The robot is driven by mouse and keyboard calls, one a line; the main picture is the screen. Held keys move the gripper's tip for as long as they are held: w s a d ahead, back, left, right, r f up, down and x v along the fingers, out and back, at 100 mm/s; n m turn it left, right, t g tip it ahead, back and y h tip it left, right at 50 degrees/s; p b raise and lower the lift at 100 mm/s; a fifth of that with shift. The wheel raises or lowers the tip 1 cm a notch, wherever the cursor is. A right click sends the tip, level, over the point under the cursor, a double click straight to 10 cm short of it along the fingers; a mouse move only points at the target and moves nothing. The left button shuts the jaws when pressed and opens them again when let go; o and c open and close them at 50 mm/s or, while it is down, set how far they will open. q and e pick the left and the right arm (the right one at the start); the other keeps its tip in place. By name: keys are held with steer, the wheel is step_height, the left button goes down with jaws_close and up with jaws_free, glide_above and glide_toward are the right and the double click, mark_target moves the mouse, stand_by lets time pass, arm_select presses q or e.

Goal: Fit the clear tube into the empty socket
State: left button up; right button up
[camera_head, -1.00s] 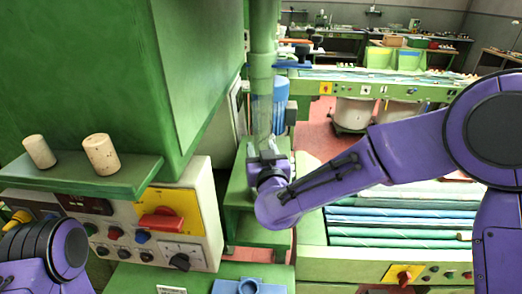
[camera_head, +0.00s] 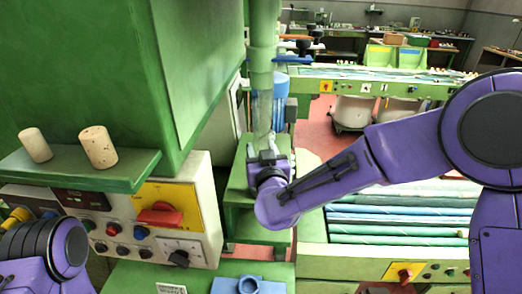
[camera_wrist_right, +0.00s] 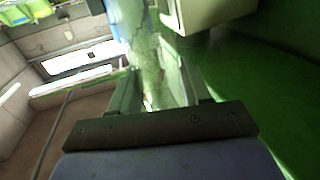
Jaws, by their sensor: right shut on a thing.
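The clear tube (camera_head: 263,112) stands roughly upright below the green vertical pipe (camera_head: 263,40), in line with it. Whether its top touches the pipe is hard to tell. My right gripper (camera_head: 266,156) is shut on the tube's lower part. In the right wrist view the see-through tube (camera_wrist_right: 146,55) rises between the two fingers (camera_wrist_right: 160,92). A blue fitting with a round opening (camera_head: 250,286) lies at the bottom edge; I cannot tell whether it is the empty socket. My left arm shows at the lower left, but its gripper is out of frame.
Two cork stoppers (camera_head: 99,147) stand on a green shelf (camera_head: 90,178) at left, above a control panel (camera_head: 160,215) with a red handle. A big green machine body (camera_head: 110,70) is close left of the tube. A bench with rolls (camera_head: 400,225) lies at right.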

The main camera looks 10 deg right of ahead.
steer(key=shift+f+b, duration=0.6)
steer(key=shift+f, duration=0.15)
stand_by(0.7)
steer(key=o, duration=1.1)
steer(key=shift+o, duration=0.2)
steer(key=s+b, duration=0.3)
steer(key=s, duration=0.7)
steer(key=shift+s+b, duration=0.25)
steer(key=shift+b, duration=0.05)
steer(key=shift+a, duration=0.1)
